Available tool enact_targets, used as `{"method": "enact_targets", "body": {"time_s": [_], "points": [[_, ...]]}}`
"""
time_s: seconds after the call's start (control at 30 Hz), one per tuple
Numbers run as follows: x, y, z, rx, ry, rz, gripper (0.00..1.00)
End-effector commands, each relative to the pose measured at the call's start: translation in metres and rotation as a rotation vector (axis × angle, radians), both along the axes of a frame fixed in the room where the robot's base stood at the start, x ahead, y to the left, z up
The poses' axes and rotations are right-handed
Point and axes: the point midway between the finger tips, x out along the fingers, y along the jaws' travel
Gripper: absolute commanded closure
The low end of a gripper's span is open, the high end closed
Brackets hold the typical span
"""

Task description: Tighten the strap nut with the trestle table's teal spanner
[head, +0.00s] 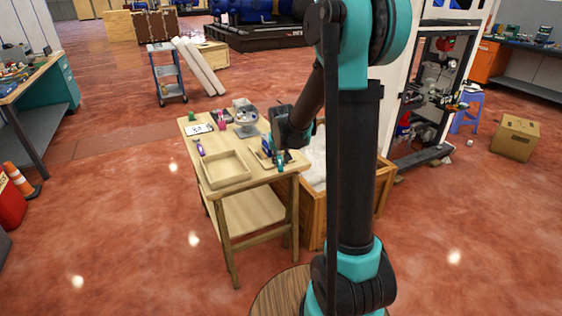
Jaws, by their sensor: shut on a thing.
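The wooden trestle table (262,181) stands at the middle of the head view. My gripper (280,155) is low over the table's right end, beside a small blue fixture (267,148) on a dark base. A small teal piece (280,165) shows upright at the fingertips; it looks like the teal spanner, held in the shut jaws. The fingers themselves are small and partly hidden. The strap nut is too small to make out, and I cannot tell whether the spanner touches it.
An empty shallow wooden tray (226,182) is at the table's front. A purple tool (200,147), white sheet (198,129), pink bottle (221,122), green cup (191,116) and grey bowl-topped device (246,118) stand or lie around it. A wooden crate (313,212) stands close on the right.

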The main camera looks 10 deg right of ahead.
Motion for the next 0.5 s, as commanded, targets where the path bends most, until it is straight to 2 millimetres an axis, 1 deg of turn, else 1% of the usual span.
{"method": "enact_targets", "body": {"time_s": [0.2, 0.5], "points": [[0.0, 0.001, 0.0, 0.0, 0.0, -0.004, 1.0], [0.002, 0.011, 0.0, 0.0, 0.001, -0.08, 1.0]]}}
